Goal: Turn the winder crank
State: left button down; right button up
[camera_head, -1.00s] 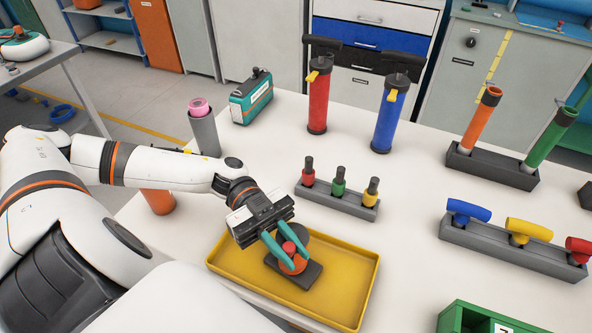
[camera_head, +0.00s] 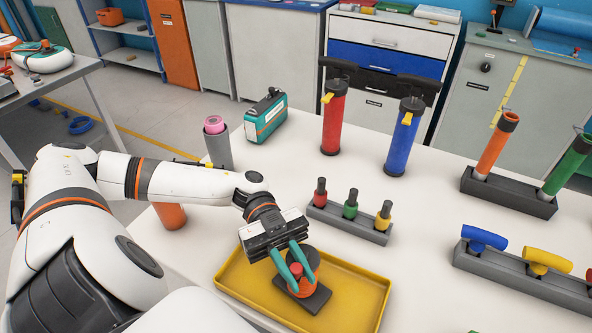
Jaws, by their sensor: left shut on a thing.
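The winder (camera_head: 316,299) has a dark base and a round dark part with an orange-red crank knob (camera_head: 297,270). It sits in the yellow tray (camera_head: 362,315) at the bottom centre. My left gripper (camera_head: 297,277) reaches in from the left and points down at the winder. Its teal fingers are shut on the crank knob, one on each side. The fingers and gripper body hide part of the crank. My right gripper is not in view.
Behind the tray stands a grey rack (camera_head: 350,220) with red, green and yellow-topped pieces. Red (camera_head: 334,118) and blue (camera_head: 405,138) pumps stand farther back. A teal case (camera_head: 265,117) and a grey cup (camera_head: 218,150) stand at left. White table is clear between them.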

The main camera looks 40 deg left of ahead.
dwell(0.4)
pick_arm(q)
jog(key=c, duration=1.3)
grip_release()
jog(key=b+v, duration=0.2)
jog(key=v, duration=1)
jog(key=shift+b, duration=0.35)
jog(key=shift+r, duration=0.1)
